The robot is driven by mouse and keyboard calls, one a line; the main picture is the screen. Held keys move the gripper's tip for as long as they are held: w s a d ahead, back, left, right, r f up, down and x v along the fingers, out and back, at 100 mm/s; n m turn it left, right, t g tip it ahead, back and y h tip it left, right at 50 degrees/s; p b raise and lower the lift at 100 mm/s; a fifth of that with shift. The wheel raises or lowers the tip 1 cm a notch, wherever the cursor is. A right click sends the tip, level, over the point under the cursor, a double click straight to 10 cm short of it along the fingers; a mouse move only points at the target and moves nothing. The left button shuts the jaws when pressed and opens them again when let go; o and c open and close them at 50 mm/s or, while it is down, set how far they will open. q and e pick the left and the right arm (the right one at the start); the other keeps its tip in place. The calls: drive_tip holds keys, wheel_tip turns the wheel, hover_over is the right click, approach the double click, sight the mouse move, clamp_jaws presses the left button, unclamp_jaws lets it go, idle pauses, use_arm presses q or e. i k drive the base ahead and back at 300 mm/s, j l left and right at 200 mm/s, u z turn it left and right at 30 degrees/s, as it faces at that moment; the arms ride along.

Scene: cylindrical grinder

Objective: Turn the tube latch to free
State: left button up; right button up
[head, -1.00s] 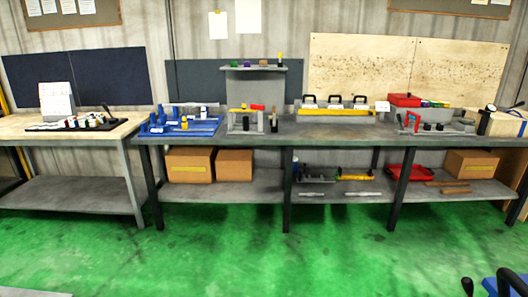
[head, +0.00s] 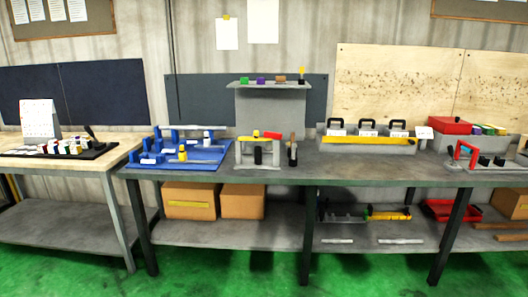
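I cannot tell for certain which part is the tube latch. A grey stand (head: 244,160) on the middle of the long bench carries a yellow bar (head: 252,138) and a red lever (head: 273,135), with a black cylinder (head: 258,156) in its opening. Farther right, a grey fixture (head: 482,165) carries a red handle (head: 459,150) with a light-blue part beside it. Latch positions are too small to read. Neither of my grippers is in view.
A blue tray (head: 205,158) with blue fixtures lies left of the stand. A long grey block with several black handles and a yellow strip (head: 365,141) stands right of it. Cardboard boxes (head: 190,201) sit on the lower shelf. Green floor (head: 220,270) is clear in front.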

sight(267, 134)
drive_tip(key=i+j, duration=0.1)
drive_tip(key=i, duration=0.25)
drive_tip(key=i+j+z, duration=0.1)
drive_tip(key=i, duration=0.2)
drive_tip(key=i+j+u, duration=0.1)
drive_tip(key=i, duration=0.45)
drive_tip(key=i+j+u, duration=0.1)
drive_tip(key=i, duration=0.45)
